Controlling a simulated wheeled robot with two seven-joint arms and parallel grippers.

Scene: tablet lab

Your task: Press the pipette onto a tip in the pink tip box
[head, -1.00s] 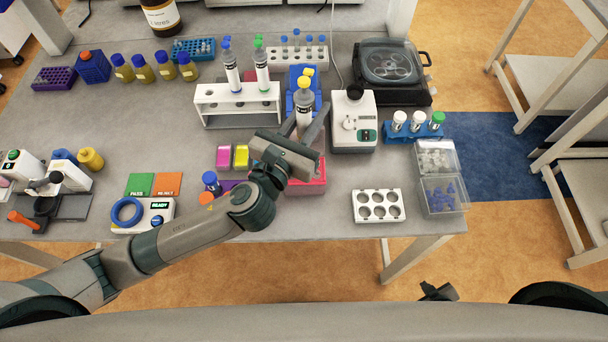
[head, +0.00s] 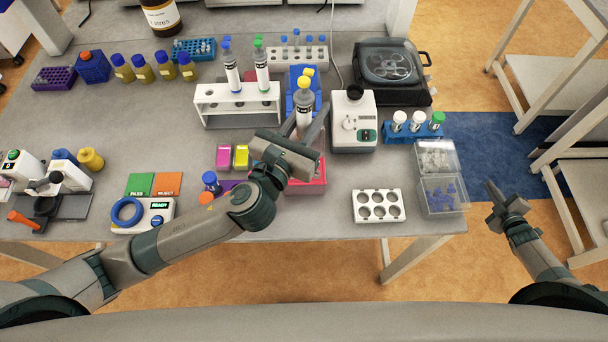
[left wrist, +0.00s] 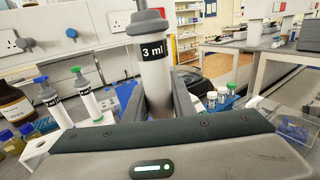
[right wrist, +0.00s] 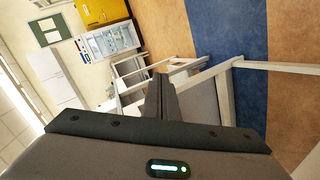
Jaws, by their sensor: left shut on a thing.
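The pipette (head: 304,103), grey and white with a yellow top, stands upright between the fingers of my left gripper (head: 309,122). In the left wrist view the pipette (left wrist: 156,75) shows a black "3 ml" label, with the shut fingers on both sides of it. The pink tip box (head: 311,185) is below my left gripper, largely covered by it. The pipette's lower end and the tips are hidden, so I cannot tell whether they touch. My right gripper (head: 489,203) is empty and shut, off the table's right side; its fingers are together in the right wrist view (right wrist: 161,95).
A white rack (head: 238,118) with two more pipettes stands behind left. A white device (head: 353,122) is close on the right. Small magenta (head: 223,157) and yellow (head: 241,157) boxes lie left. A white holed rack (head: 378,206) and clear bins (head: 441,180) are front right.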

